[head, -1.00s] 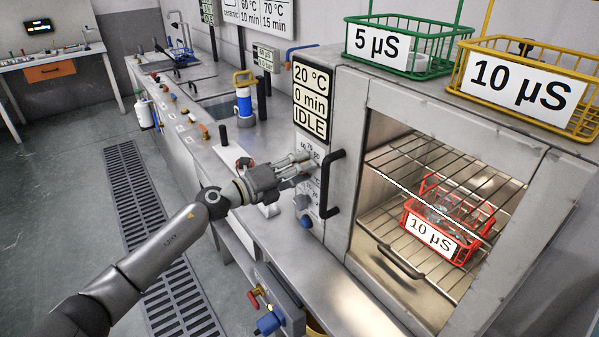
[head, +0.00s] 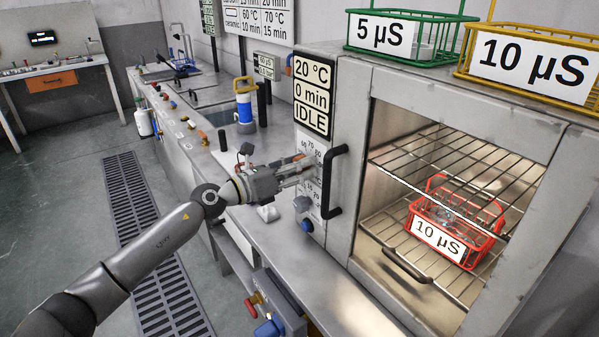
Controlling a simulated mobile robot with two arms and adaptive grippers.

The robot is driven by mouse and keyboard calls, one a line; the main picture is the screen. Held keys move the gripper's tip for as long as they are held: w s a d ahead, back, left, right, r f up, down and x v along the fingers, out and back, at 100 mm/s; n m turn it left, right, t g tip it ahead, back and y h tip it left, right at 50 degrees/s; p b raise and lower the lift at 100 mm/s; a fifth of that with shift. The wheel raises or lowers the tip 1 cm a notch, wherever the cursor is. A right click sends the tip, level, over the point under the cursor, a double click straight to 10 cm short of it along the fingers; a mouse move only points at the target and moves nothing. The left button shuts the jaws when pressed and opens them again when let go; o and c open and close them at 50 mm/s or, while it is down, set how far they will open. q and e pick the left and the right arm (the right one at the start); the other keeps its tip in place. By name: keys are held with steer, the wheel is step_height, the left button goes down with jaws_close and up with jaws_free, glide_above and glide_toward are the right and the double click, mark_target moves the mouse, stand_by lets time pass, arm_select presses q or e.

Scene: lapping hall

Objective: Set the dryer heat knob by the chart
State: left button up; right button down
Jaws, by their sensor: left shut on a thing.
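The dryer (head: 345,110) stands at the right, with a display (head: 312,95) reading 20 °C, 0 min, IDLE. My left gripper (head: 306,172) is at the upper dial on its front panel, shut on the heat knob, which its fingers mostly hide. Scale marks such as 60, 70 and 80 show around the dial; the pointer's setting cannot be read. The chart (head: 258,18) on the back wall is cut off at the top; its ceramic row reads 60 °C 10 min and 70 °C 15 min. My right gripper is not in view.
A lower knob (head: 302,204) and a blue button (head: 307,226) sit below the gripper. A black handle (head: 333,180) stands out close to its right. Green (head: 405,55) and yellow (head: 470,75) baskets stand on top.

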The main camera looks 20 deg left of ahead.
arm_select(q)
steer(key=shift+m, duration=0.4)
steer(key=o, duration=1)
steer(key=shift+o, duration=0.2)
steer(key=v, duration=1.2)
steer(key=shift+a+f, duration=0.1)
steer(key=shift+a, duration=0.05)
